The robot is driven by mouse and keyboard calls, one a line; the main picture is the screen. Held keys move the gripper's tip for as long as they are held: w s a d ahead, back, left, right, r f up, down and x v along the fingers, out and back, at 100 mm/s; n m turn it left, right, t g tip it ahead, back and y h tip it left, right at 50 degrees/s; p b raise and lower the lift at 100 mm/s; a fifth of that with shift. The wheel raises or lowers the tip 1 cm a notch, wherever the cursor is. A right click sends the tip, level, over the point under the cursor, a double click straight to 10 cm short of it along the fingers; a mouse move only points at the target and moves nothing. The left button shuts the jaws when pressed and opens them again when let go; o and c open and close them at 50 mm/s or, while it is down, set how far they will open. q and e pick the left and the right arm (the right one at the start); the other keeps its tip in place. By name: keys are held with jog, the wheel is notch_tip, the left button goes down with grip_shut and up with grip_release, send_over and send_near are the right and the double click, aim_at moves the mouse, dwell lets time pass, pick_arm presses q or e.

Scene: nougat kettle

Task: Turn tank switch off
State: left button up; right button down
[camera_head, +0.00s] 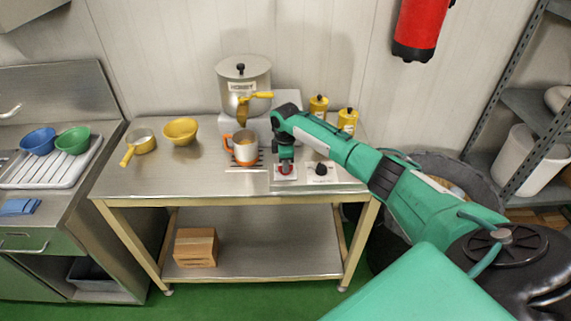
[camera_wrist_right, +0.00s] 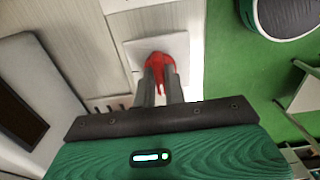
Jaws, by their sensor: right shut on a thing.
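The tank switch is a red knob (camera_wrist_right: 160,66) on a white square plate (camera_wrist_right: 184,45). In the head view the white plate (camera_head: 279,177) lies on the front of the table, left of a black knob (camera_head: 321,168). My right gripper (camera_wrist_right: 160,78) points down at the plate, its two fingers close around the red knob. In the head view my right gripper (camera_head: 286,165) covers part of the switch. A metal tank (camera_head: 236,75) labelled "HONEY" stands behind, with a yellow tap handle (camera_head: 262,95). My left gripper is not in view.
A grey and orange mug (camera_head: 244,150) stands left of my right gripper. Yellow containers (camera_head: 347,121) stand behind my right arm. A yellow bowl (camera_head: 181,130) and a yellow-handled pan (camera_head: 141,143) sit on the table's left. A metal shelf (camera_head: 520,110) stands at right.

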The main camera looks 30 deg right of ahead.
jog(key=shift+r, duration=0.15)
jog(key=c, duration=1.5)
grip_release()
jog(key=shift+o, duration=0.2)
jog(key=shift+r, duration=0.4)
notch_tip(320, 180, up, 13)
jog(key=b, duration=0.4)
